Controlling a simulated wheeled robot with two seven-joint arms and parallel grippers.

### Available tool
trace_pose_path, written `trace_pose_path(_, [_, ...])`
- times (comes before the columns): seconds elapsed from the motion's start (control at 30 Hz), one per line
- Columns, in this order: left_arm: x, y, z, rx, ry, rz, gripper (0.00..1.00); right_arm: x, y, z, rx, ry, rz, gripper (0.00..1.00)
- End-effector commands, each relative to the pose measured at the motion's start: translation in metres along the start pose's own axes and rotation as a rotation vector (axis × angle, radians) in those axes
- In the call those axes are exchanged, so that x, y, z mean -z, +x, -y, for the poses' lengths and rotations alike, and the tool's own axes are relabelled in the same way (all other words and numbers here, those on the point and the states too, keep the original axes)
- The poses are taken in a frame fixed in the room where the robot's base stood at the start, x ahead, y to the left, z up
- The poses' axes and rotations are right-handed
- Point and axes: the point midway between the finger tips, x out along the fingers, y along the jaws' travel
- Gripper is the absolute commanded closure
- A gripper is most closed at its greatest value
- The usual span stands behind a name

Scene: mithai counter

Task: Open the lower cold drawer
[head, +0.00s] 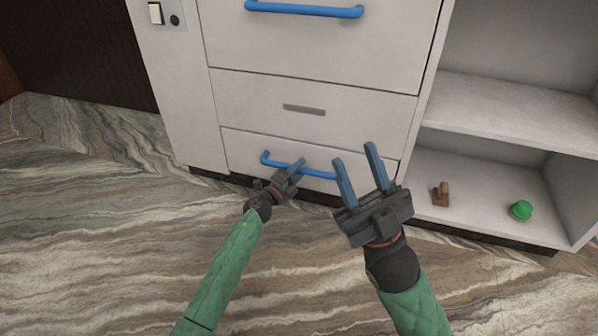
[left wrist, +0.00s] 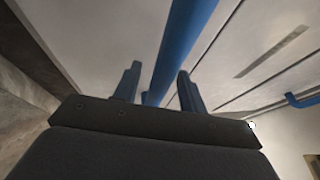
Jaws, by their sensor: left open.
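The lower cold drawer (head: 240,149) is the bottom white front in the head view, and it looks shut. Its blue bar handle (head: 270,160) runs across it; the handle also shows in the left wrist view (left wrist: 182,50). My right gripper (head: 358,162) is open and empty, nearer the camera, in front of the drawer's right part.
A middle drawer front (head: 250,97) with a grey slot and an upper front with a blue handle (head: 305,9) are above. Open shelves at right hold a brown object (head: 440,194) and a green object (head: 521,210). The marbled floor (head: 90,240) is clear.

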Motion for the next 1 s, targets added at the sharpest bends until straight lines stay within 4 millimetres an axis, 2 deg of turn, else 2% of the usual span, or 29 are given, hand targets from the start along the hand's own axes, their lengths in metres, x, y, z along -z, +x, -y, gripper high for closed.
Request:
trace_pose_path(0.23, [0.000, 0.000, 0.000, 0.000, 0.000, 0.000, 0.59, 0.000, 0.000, 0.000, -0.005, 0.002, -0.001, 0.64])
trace_pose_path(0.4, [0.000, 0.000, 0.000, 0.000, 0.000, 0.000, 0.92, 0.000, 0.000, 0.001, -0.007, 0.003, -0.001, 0.64])
trace_pose_path(0.47, [0.000, 0.000, 0.000, 0.000, 0.000, 0.000, 1.00, 0.000, 0.000, 0.001, -0.007, 0.003, -0.001, 0.64])
trace_pose_path(0.87, [0.002, -0.005, 0.001, -0.001, -0.001, 0.000, 1.00, 0.000, 0.000, 0.000, -0.001, 0.011, 0.010, 0.64])
trace_pose_path(0.97, [0.004, -0.009, 0.003, -0.001, -0.001, 0.000, 1.00, -0.002, -0.009, 0.002, 0.010, 0.022, 0.042, 0.64])
trace_pose_path(1.0, [0.005, -0.011, 0.003, -0.001, -0.001, 0.000, 1.00, -0.005, -0.018, 0.003, 0.016, 0.032, 0.070, 0.64])
